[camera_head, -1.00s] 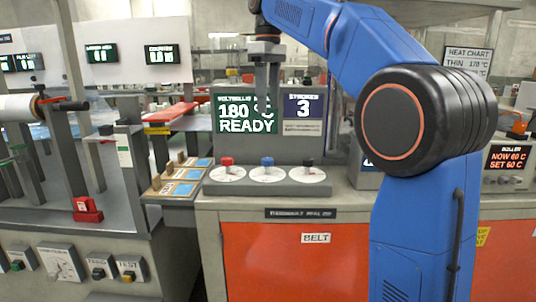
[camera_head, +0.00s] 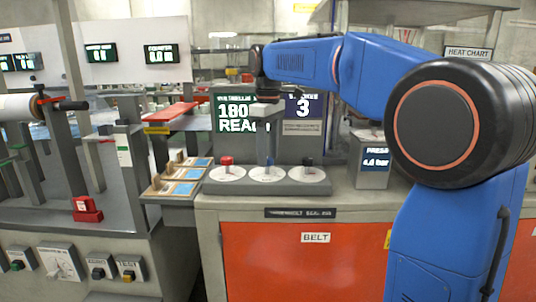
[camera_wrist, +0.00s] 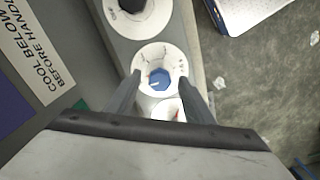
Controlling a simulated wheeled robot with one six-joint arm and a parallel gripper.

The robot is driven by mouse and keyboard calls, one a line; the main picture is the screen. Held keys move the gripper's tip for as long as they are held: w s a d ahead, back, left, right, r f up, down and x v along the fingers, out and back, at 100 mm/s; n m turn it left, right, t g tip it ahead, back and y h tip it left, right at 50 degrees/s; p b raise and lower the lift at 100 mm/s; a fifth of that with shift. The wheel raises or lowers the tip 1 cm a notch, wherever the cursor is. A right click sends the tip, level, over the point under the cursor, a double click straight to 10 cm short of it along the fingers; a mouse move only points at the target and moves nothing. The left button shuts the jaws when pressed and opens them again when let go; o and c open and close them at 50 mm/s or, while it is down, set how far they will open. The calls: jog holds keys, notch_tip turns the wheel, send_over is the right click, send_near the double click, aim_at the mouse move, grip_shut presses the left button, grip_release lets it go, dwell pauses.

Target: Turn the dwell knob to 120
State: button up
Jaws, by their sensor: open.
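A grey console carries three white dials with a red knob (camera_head: 227,161), a blue knob (camera_wrist: 158,80) and a dark knob (camera_head: 307,162). I cannot read which one is the dwell knob. My gripper (camera_head: 267,158) points down over the middle dial and largely hides the blue knob in the head view. In the wrist view the open fingers (camera_wrist: 159,84) stand on either side of the blue knob, with gaps showing. A light pointer mark shows on the blue knob. The middle dial (camera_wrist: 142,60) has tick marks, but its numbers are too small to read.
A screen (camera_head: 234,112) behind my gripper reads 180 and is partly covered. The strokes display (camera_head: 303,106) shows 3. The outer knobs stand close on both sides. A pressure box (camera_head: 373,160) is to the right, and wooden-handled pieces (camera_head: 178,180) lie left.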

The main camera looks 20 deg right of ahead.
jog(key=shift+f, duration=0.25)
jog(key=c, duration=1.1)
jog(key=shift+o, duration=0.2)
